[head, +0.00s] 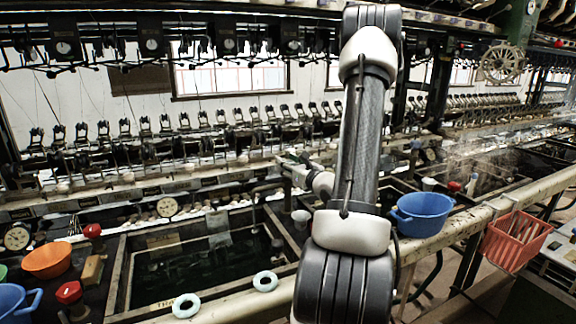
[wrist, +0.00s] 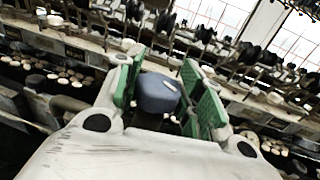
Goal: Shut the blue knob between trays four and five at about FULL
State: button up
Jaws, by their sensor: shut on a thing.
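The blue knob (wrist: 158,93) sits between the green-padded fingers of my gripper (wrist: 163,82) in the wrist view. My gripper is shut on it, with one finger on each side. A pale mark shows on the knob's face. In the head view my gripper (head: 293,162) reaches toward the back machine row, partly behind my arm; the knob cannot be made out there. A dark water tray (head: 122,278) lies left of my arm. Tray numbers and the knob's dial marks are not readable.
Red knobs (head: 92,231) and an orange bowl (head: 47,260) are at the left. Pale rings (head: 265,281) lie on the front rim. A blue basin (head: 422,222) stands right of my arm, and a coral basket (head: 515,242) hangs on the rail. Reeling machinery fills the back.

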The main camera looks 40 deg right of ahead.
jog(key=shift+m+g+h, duration=0.3)
jog(key=shift+m+h, duration=0.8)
jog(key=shift+h, duration=0.8)
jog(key=o, duration=1)
jog(key=shift+r, duration=0.1)
notch_tip(320, 180, up, 10)
jog(key=shift+f, duration=0.1)
